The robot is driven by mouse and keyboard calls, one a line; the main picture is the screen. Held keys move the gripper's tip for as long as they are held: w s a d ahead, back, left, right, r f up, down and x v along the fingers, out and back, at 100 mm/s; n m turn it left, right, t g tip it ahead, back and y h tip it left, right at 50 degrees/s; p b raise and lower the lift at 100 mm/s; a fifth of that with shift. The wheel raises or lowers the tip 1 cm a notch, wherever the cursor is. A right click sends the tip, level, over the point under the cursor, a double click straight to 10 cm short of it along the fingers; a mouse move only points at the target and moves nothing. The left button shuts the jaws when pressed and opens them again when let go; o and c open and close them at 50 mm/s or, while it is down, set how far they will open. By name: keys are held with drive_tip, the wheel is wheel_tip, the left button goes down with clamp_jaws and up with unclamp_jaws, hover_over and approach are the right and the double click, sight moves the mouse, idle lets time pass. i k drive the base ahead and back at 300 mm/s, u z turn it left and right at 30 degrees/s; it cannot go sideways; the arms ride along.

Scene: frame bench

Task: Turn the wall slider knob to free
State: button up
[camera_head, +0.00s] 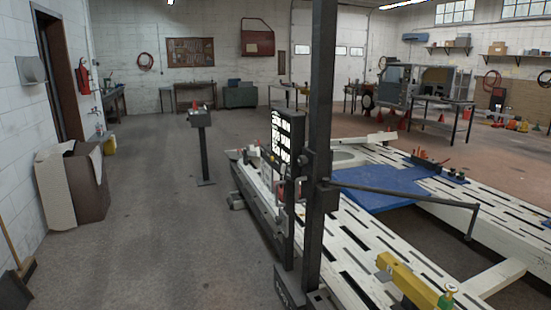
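I cannot make out a wall slider knob in the head view. A small grey wall box (31,70) is on the white wall at the upper left, beside the dark doorway. It is too small to tell whether it carries a slider or knob. My gripper does not show in this view.
A dark upright post (322,130) with a thin side arm (410,194) stands in front of the white slotted frame bench (350,235). A brown bin (88,185) and a broom (18,250) are at left. A pedestal stand (203,145) stands mid-floor. The grey floor around it is clear.

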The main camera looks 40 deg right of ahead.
sight(302, 161)
drive_tip(key=u, duration=0.15)
drive_tip(key=i, duration=0.9)
drive_tip(key=u, duration=0.15)
